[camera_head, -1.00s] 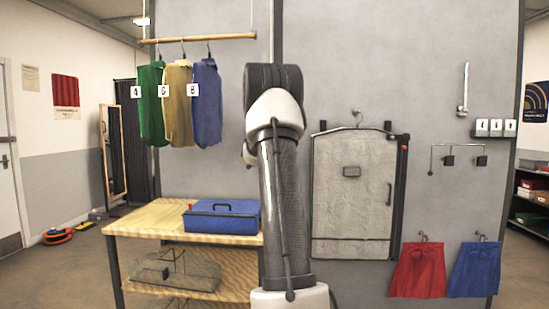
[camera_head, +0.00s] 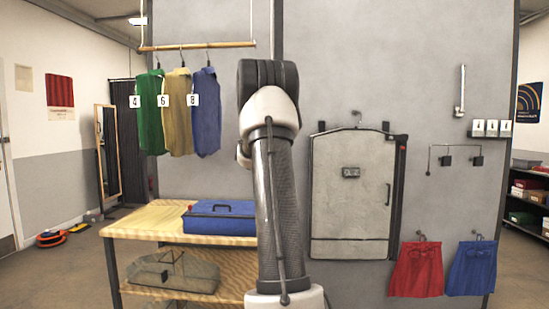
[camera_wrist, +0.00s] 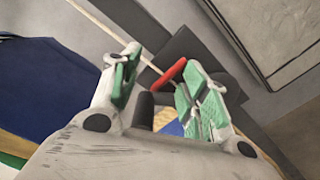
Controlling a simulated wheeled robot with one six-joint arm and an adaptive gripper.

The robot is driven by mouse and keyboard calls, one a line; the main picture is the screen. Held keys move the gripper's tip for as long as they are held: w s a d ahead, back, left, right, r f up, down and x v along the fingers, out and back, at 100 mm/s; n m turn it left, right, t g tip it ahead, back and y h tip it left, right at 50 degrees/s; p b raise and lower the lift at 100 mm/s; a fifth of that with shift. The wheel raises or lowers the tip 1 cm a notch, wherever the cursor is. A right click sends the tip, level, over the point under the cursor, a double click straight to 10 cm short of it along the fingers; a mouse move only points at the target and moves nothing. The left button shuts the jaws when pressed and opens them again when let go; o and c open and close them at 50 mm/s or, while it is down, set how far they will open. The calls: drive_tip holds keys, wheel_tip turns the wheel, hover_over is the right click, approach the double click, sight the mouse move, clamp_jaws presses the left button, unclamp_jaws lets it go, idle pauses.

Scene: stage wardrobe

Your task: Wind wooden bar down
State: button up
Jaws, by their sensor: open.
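The wooden bar (camera_head: 200,46) hangs level from thin cords high at the upper left of the head view. Green (camera_head: 150,115), tan (camera_head: 179,120) and blue (camera_head: 207,120) garments hang from it, tagged 4, 6 and 8. In the wrist view, a red crank grip (camera_wrist: 172,74) shows between the green-padded fingers of my gripper (camera_wrist: 160,82), beside a dark block (camera_wrist: 190,50) on the wall. The gripper is open around the grip; whether a pad touches it I cannot tell. In the head view my arm hides the gripper and crank.
A wooden table (camera_head: 140,225) with a blue case (camera_head: 220,222) stands below the garments. Red (camera_head: 416,270) and blue (camera_head: 470,270) cloths hang lower right. Floor at the left is mostly open.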

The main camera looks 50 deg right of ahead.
drive_tip(key=v, duration=1)
drive_tip(key=shift+c, duration=0.2)
